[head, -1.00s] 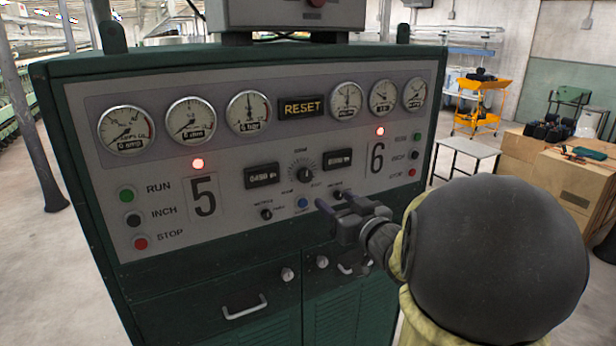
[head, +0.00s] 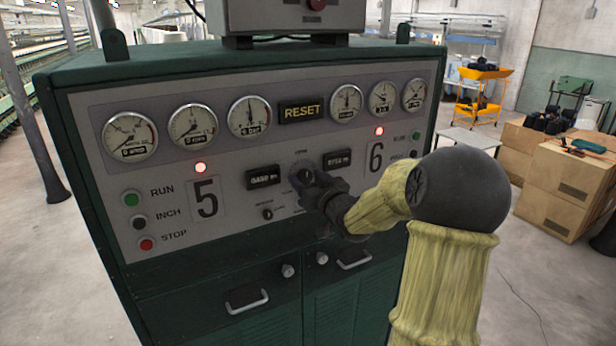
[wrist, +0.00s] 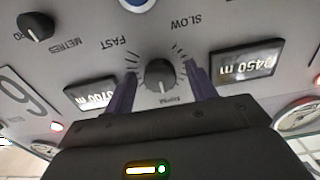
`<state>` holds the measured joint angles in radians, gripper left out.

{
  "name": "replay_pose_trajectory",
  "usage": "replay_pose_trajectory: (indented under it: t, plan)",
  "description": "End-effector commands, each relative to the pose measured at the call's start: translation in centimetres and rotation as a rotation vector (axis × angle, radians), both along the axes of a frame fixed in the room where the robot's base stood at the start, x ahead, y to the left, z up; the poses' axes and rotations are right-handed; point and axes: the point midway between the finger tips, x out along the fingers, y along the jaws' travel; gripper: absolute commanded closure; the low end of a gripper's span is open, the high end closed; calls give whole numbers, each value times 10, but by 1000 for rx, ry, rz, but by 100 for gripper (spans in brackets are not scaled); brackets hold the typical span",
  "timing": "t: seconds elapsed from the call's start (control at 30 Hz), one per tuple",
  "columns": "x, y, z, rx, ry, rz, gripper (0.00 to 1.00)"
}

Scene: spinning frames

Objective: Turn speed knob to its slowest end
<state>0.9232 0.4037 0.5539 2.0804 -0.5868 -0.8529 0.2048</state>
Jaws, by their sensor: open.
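The speed knob (wrist: 160,74) is a dark round knob with a pale pointer line, ringed by tick marks on the grey panel. In the wrist view, turned upside down, the words SLOW and FAST stand above it, SLOW at the right and FAST at the left. My gripper (wrist: 160,88) is open, one finger on each side of the knob, with gaps between fingers and knob. In the head view, my gripper (head: 309,182) is at the panel's centre and partly hides the knob (head: 303,174).
Two counters (head: 263,177) (head: 337,160) flank the knob. A smaller metres knob (wrist: 36,26) and a blue button (wrist: 137,3) sit close by. Lit red lamps (head: 200,168) and several gauges (head: 193,124) are on the panel. A cabinet handle (head: 246,302) sticks out below.

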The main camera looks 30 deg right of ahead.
Motion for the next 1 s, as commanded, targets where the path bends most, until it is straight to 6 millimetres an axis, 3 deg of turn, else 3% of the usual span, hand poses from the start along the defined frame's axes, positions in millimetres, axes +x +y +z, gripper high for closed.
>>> replay_pose_trajectory:
  t: [0.23,0.47,1.0]
  plan:
    - [0,0,0,0,0,0,46]
    - [0,0,0,0,0,0,88]
    - [0,0,-4,-111,-5,0,88]
